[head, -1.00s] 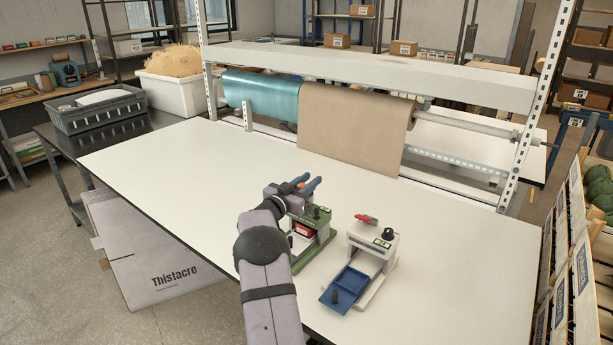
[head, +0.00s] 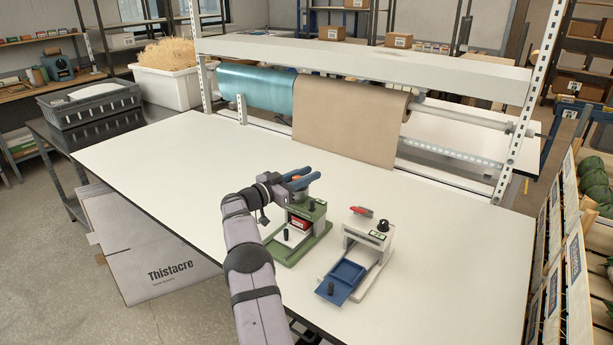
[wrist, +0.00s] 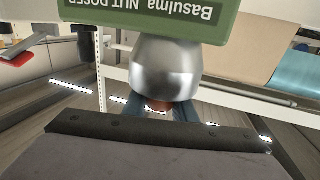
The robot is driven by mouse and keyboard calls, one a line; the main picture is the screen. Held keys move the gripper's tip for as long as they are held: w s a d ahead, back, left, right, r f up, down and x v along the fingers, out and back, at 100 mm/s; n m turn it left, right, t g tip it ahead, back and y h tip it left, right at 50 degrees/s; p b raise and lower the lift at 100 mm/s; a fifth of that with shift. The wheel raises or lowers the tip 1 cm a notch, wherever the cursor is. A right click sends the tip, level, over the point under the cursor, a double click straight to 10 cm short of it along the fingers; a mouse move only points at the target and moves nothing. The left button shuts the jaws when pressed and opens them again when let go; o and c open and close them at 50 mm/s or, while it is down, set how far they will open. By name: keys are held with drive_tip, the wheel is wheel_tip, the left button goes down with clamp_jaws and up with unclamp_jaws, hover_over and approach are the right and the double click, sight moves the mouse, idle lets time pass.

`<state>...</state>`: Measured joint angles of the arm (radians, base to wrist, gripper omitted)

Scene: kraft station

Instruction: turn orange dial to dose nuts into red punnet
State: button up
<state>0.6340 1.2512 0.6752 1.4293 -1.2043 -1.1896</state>
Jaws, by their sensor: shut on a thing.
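The green nut doser (head: 317,222) stands on the white table; in the wrist view its lettered green panel (wrist: 150,18) fills the top, upside down. A red punnet (head: 300,224) sits inside its frame, partly hidden. My gripper (head: 300,181) is at the top of the doser, its blue fingers shut on the orange dial (head: 296,178). In the wrist view a bit of the orange dial (wrist: 158,105) shows between the blue fingers, below a shiny metal cylinder (wrist: 165,70). Most of the dial is hidden. I cannot see any nuts.
To the right stands a similar white machine (head: 381,244) with a red lever (head: 361,211), a black knob (head: 383,226) and a blue tray (head: 345,278). Rolls of brown paper (head: 350,120) and blue film (head: 255,95) hang at the back. The table's left side is clear.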

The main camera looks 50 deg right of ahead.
drive_tip(key=shift+r, duration=0.15)
drive_tip(key=o, duration=1)
drive_tip(key=shift+o, duration=0.2)
drive_tip(key=shift+a, duration=0.1)
drive_tip(key=shift+w+a+b, duration=0.2)
drive_tip(key=shift+a+b, duration=0.15)
drive_tip(key=shift+a, duration=0.15)
drive_tip(key=shift+b+v, duration=1.25)
drive_tip(key=shift+v, duration=1.75)
drive_tip(key=shift+s, duration=0.1)
